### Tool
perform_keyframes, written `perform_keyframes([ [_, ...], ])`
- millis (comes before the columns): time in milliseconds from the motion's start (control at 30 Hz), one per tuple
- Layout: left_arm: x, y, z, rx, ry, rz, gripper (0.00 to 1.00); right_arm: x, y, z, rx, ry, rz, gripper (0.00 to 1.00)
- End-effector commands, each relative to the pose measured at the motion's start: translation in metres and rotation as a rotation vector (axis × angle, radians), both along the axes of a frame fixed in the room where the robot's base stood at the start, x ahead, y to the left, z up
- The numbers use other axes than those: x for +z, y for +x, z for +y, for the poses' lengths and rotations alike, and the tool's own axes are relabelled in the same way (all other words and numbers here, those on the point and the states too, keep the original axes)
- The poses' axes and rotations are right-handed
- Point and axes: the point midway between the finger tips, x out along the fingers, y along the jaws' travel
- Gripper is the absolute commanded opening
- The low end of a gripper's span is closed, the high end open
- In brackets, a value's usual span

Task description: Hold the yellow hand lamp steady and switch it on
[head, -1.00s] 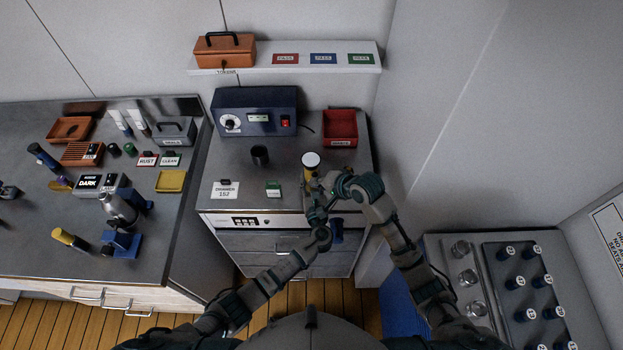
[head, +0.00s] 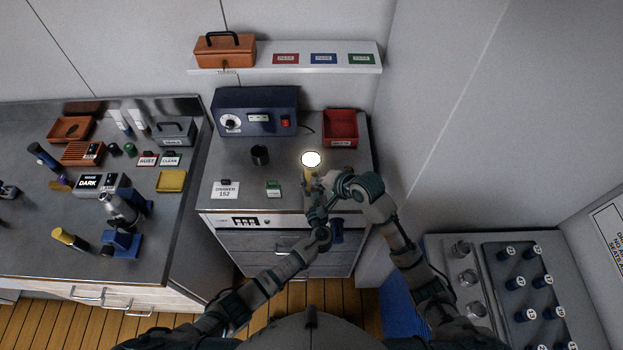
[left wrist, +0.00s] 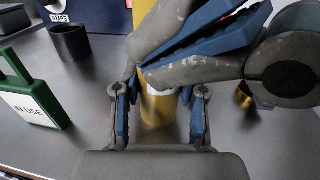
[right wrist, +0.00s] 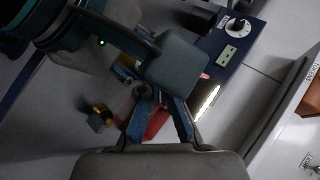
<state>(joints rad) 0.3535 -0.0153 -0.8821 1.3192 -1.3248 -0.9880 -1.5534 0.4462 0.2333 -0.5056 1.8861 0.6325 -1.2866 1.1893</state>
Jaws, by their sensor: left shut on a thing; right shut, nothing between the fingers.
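The yellow hand lamp (head: 310,175) stands upright above the front of the middle counter. Its round top glows bright white. My left gripper (head: 314,200) is shut around the lamp's body; in the left wrist view the yellow body (left wrist: 157,110) sits between the two blue-padded fingers (left wrist: 160,115). My right gripper (head: 322,184) is shut and empty, close beside the lamp; its blue-padded fingers cross in front of the body in the left wrist view (left wrist: 205,35). The lamp's switch is hidden in all views. A bright strip shows beside the right fingers (right wrist: 160,110) in the right wrist view.
A blue power unit (head: 256,112), a red tray (head: 341,128), a black cup (head: 260,156) and a green "IN USE" tag (head: 273,188) stand on the counter (head: 225,165). A cluttered bench (head: 40,225) is at the left, a knob panel (head: 530,290) at the lower right.

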Motion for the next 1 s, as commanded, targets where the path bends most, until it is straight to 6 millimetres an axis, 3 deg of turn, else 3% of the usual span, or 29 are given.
perform_keyframes([
  [533,0.000,0.000,0.000,0.000,0.000,0.000,0.00,0.000,-0.013,-0.007,0.001,-0.001,0.001,0.00],
  [1000,0.000,0.000,0.000,0.000,0.000,0.000,0.00,-0.001,-0.057,-0.028,0.000,0.000,0.002,0.00],
])
